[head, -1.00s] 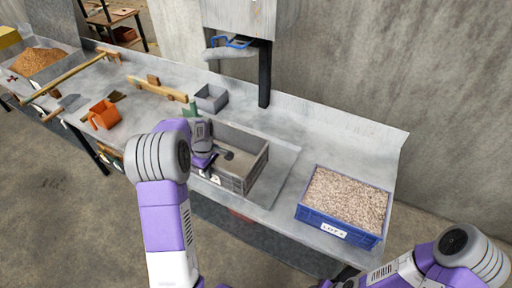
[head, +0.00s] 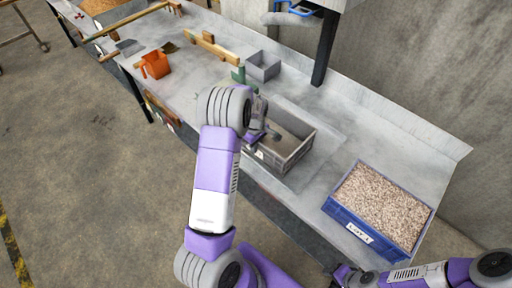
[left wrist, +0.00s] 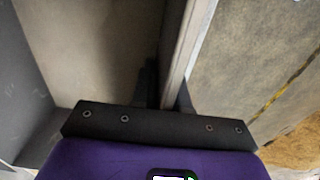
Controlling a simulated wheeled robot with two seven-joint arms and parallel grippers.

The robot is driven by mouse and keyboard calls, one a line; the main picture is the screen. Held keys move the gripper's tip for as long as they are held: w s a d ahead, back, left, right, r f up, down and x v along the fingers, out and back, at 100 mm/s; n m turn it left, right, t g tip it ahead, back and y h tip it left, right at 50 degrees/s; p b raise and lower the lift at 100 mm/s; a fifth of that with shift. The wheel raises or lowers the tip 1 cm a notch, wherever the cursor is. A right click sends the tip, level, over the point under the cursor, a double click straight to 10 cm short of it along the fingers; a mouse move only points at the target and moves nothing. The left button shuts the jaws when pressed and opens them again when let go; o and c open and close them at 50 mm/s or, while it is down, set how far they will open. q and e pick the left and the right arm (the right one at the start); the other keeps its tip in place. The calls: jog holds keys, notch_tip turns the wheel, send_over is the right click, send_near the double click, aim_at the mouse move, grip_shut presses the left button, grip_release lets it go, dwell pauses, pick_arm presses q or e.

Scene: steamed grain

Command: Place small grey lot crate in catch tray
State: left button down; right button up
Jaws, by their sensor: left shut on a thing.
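The grey lot crate (head: 298,160) is an open box with a white label on its front, on the steel bench in the head view. A little grain-coloured material shows on its floor. My left gripper (head: 268,133) is at its near left wall, partly hidden by my arm. In the left wrist view the fingers (left wrist: 167,90) straddle the crate's wall (left wrist: 190,42), shut on it. A flat pale sheet (head: 335,150) beside and behind the crate looks like the catch tray; the crate hides where they meet. My right gripper (head: 346,277) is low at the bottom edge; its jaws are unclear.
A blue crate (head: 350,222) full of grain stands to the right. A small grey box (head: 263,66), a green object (head: 240,76) and a post (head: 325,48) stand behind. Bare bench shows at the back right.

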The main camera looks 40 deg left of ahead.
pick_arm(q)
jog(key=shift+w+f, duration=0.1)
jog(key=shift+f, duration=0.25)
jog(key=shift+r, duration=0.1)
jog(key=c, duration=1.6)
grip_release()
jog(key=shift+f, duration=0.2)
jog(key=o, duration=0.5)
notch_tip(320, 180, up, 12)
jog(key=p, duration=0.2)
jog(key=shift+r+p, duration=0.2)
jog(key=shift+p, duration=0.15)
